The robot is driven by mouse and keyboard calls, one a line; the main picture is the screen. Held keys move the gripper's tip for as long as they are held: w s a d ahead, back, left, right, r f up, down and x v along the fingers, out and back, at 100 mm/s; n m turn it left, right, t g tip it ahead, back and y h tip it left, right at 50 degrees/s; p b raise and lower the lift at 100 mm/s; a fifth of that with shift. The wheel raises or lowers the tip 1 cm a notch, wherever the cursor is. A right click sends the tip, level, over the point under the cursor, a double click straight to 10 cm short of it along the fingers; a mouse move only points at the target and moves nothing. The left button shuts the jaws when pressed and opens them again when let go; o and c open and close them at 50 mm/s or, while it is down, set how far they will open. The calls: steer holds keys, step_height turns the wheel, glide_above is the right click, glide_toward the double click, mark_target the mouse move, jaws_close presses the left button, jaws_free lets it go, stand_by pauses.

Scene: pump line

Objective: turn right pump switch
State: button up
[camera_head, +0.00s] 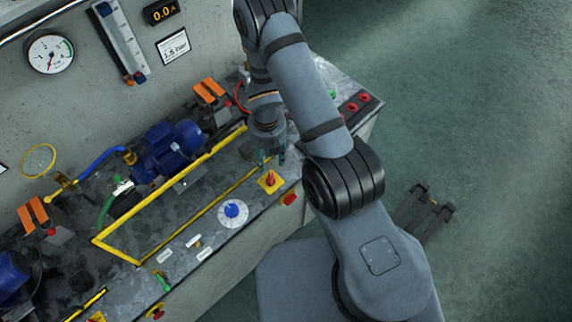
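A red rotary switch (270,179) on a yellow square plate sits near the front edge of the bench, to the right of a blue knob on a white dial (233,211). My gripper (272,160) points down just behind the red switch, in the picture slightly above it. Its two fingers are apart with nothing visible between them. Whether a finger touches the switch cannot be told. A blue pump (172,147) stands left of the gripper behind a yellow rail. Another blue pump (12,276) is cut off at the left edge.
The yellow rail (118,251) runs along the bench in front of the pump. A red item (289,199) sits on the front edge. A gauge (50,53) and a flow tube (121,42) are on the wall. My arm hides part of the bench's right end. Floor at right is mostly clear.

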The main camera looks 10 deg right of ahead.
mark_target(269, 177)
steer(key=shift+n, duration=0.5)
steer(key=f+b, duration=0.6)
steer(key=f, duration=0.1)
steer(key=a+f+b, duration=0.1)
steer(key=f+b, duration=0.2)
steer(key=shift+s+f+b, duration=0.15)
steer(key=shift+s+b, duration=0.2)
steer(key=shift+b, duration=0.05)
steer(key=shift+c, duration=0.9)
steer(key=c, duration=0.8)
jaws_close()
